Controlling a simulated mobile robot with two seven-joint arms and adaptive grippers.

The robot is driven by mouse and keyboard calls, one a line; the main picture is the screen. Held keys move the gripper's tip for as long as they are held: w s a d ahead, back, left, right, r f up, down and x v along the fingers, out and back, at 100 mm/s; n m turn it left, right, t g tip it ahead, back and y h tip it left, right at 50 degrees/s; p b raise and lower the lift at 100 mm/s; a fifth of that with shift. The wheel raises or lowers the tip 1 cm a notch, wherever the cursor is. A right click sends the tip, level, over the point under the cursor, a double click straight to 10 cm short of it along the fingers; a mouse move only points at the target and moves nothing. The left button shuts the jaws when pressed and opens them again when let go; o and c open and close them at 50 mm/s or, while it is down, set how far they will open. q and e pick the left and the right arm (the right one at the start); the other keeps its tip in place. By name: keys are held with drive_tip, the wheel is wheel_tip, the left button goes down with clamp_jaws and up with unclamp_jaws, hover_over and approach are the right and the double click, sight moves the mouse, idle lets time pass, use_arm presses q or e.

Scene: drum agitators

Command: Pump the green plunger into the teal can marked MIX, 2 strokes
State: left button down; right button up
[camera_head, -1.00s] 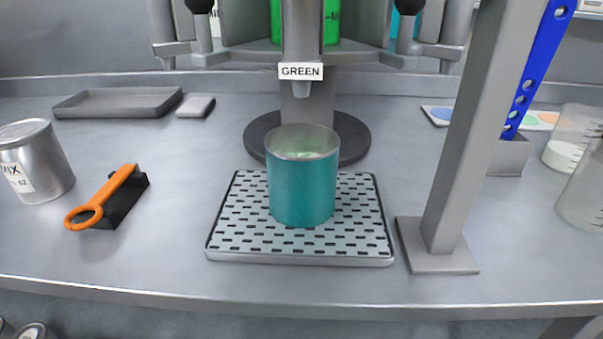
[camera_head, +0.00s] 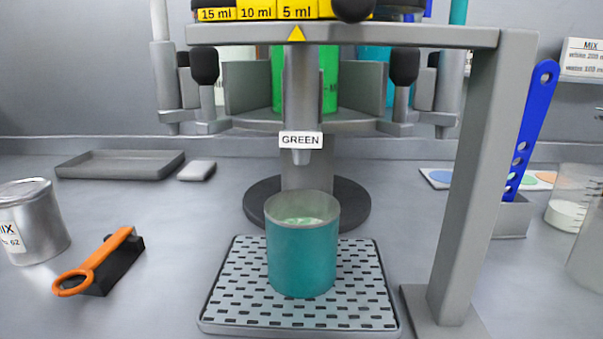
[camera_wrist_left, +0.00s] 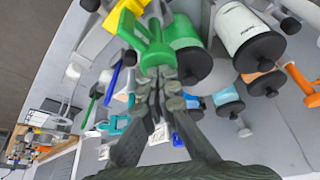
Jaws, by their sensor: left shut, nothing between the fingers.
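The teal can (camera_head: 302,258) stands upright on the perforated drip tray (camera_head: 215,312), below the nozzle (camera_head: 301,156) labelled GREEN. Some pale green liquid (camera_head: 302,221) shows inside it. No MIX mark is visible on its facing side. Green canister parts (camera_head: 328,80) show behind the column. In the left wrist view, my left gripper (camera_wrist_left: 158,88) is shut and empty, close to the green plunger handle (camera_wrist_left: 158,55). I cannot tell whether its fingertips touch the handle. The head view shows neither gripper, and the right gripper is in no view.
A silver can (camera_head: 32,225) marked MIX stands at left, near an orange-handled tool (camera_head: 95,265) on a black block. A grey post (camera_head: 470,190) rises right of the tray, carrying a crossbar with yellow ml labels (camera_head: 256,11). Clear beakers (camera_head: 570,200) stand at far right.

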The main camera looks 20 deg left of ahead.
use_arm(q)
drive_tip(key=shift+r+p, duration=0.95)
drive_tip(key=shift+p, duration=0.1)
drive_tip(key=shift+r, duration=0.55)
wheel_tip(320, 180, up, 6)
idle(0.4)
